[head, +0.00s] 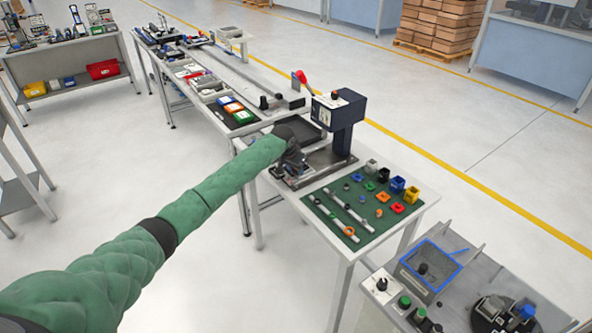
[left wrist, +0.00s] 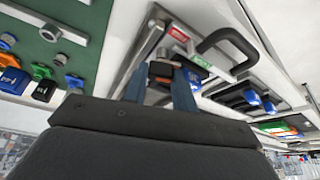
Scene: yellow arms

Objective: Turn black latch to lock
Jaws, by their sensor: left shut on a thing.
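My left gripper (head: 292,166) reaches over a metal fixture plate (head: 325,160) at the base of the dark blue press (head: 340,115). In the left wrist view its two dark blue fingers (left wrist: 160,88) are shut on a small dark piece, which looks like the black latch (left wrist: 161,70). The latch sits on the fixture, with metal parts and a green label close by. In the head view the gripper and arm hide most of the latch, and I cannot tell its turn angle. My right gripper is not in view.
A green mat (head: 345,212) with coloured blocks, rings and metal rails lies to the right of the fixture. A red-knobbed lever (head: 301,78) stands behind it. A lower bench (head: 450,285) stands front right.

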